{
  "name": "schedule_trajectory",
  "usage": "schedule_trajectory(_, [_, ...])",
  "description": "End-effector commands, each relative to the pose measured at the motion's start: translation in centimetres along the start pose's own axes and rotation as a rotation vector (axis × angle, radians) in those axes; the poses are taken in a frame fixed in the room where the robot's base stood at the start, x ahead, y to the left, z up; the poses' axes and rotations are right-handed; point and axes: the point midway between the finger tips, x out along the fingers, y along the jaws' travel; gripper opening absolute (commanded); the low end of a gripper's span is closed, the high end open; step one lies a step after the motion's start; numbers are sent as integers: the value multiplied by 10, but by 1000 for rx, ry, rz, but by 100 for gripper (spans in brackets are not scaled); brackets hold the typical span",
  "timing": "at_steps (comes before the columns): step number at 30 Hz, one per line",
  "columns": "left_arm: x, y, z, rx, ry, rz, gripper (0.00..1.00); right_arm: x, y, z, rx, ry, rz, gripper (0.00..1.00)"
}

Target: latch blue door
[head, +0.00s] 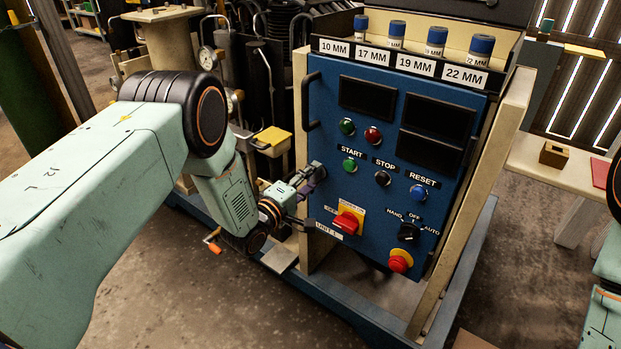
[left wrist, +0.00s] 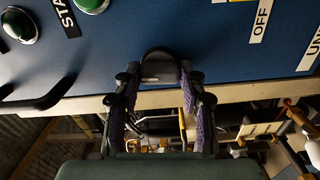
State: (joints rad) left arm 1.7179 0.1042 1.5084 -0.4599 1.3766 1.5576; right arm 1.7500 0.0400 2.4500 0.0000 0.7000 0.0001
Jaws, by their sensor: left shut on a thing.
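The blue door (head: 340,190) is the front panel of the compressor, with labelled buttons, dark displays and a red rotary switch (head: 347,222). It appears to lie against its beige frame (head: 301,150). A dark rounded latch knob (head: 318,170) sits at the door's left edge, below the black door handle (head: 311,101). My left gripper (head: 308,182) reaches it from the left. In the left wrist view the purple-padded fingers (left wrist: 160,103) are closed around the sides of the dark knob (left wrist: 160,67). The fingers partly hide the knob. My right gripper is out of view.
A shelf above the door holds several blue-capped sockets (head: 396,34) with size labels. A red stop button (head: 400,261) sits low on the panel. A workbench (head: 535,160) with a small wooden block (head: 553,154) stands at right. Open floor (head: 160,270) lies in front.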

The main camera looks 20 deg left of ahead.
Motion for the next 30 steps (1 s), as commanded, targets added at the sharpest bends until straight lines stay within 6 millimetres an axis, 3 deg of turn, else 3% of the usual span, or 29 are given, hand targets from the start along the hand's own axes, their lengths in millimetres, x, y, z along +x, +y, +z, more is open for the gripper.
schedule_trajectory(9, [0, -1, 1, -95, -3, -2, 10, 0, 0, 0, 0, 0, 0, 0])
schedule_trajectory(24, [0, -1, 1, -110, -3, -2, 10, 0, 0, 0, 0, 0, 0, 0])
schedule_trajectory(25, [0, -1, 1, -110, -3, -2, 44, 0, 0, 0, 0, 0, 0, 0])
schedule_trajectory(30, [0, 0, 1, -108, -2, -1, 58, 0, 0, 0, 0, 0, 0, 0])
